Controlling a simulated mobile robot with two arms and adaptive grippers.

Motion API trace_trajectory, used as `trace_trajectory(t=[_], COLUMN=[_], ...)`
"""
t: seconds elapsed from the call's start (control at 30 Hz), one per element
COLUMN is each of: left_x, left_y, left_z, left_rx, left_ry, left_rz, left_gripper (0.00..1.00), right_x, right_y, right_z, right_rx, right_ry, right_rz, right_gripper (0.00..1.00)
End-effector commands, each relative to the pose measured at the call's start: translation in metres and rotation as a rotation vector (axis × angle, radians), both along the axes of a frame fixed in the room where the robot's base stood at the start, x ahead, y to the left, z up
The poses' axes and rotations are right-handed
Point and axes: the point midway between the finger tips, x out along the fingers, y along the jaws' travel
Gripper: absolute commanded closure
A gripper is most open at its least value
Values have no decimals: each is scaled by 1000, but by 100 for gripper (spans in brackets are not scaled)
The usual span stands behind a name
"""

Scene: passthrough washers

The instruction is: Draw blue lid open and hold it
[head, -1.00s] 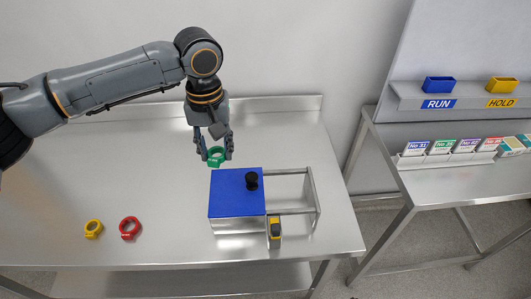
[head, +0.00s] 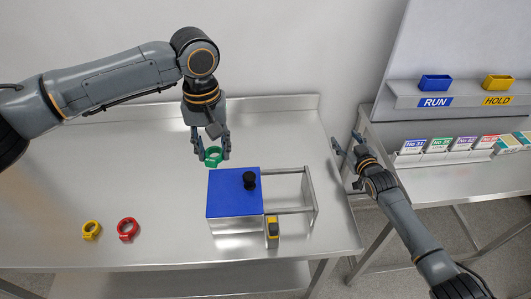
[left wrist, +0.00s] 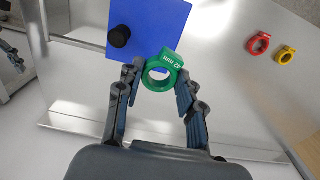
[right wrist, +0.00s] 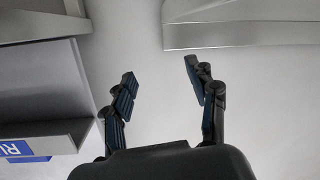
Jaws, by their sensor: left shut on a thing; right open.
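The blue lid (head: 232,192) lies on top of a metal box (head: 236,228) on the steel table, with a black knob (head: 250,180) near its right edge. Metal rails (head: 292,170) run out to the right of it. My left gripper (head: 211,156) is shut on a green ring (head: 213,158), held behind the lid; the ring reads "42 mm" in the left wrist view (left wrist: 160,72). My right gripper (head: 348,145) is open and empty, right of the table's right edge and away from the knob. The right wrist view shows its fingers (right wrist: 160,85) spread with nothing between them.
A yellow ring (head: 91,230) and a red ring (head: 128,229) lie on the table at left. A second table with label cards (head: 440,146) and RUN and HOLD bins (head: 436,83) stands at right.

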Motion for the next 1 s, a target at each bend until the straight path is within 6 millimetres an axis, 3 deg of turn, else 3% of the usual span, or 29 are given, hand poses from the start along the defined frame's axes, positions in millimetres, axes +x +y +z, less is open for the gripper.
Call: trace_trajectory(t=[0.03, 0.1, 0.27, 0.47, 0.6, 0.8, 1.0], left_x=[0, 0, 0, 0, 0, 0, 0], left_y=[0, 0, 0, 0, 0, 0, 0], left_z=[0, 0, 0, 0, 0, 0, 0], left_rx=[0, 0, 0, 0, 0, 0, 0], left_ry=[0, 0, 0, 0, 0, 0, 0], left_rz=[0, 0, 0, 0, 0, 0, 0], left_gripper=[80, 80, 80, 80, 80, 80, 80], right_x=[10, 16, 15, -19, -62, -133, -181], right_y=[24, 52, 120, 201, 246, 278, 280], right_z=[17, 30, 65, 106, 131, 157, 169], right_rx=[36, 73, 132, 122, 54, -123, -285], right_ry=[32, 96, 251, 459, 608, 799, 915], right_rz=[27, 60, 164, 325, 442, 575, 634], right_gripper=[42, 42, 42, 42, 42, 42, 42])
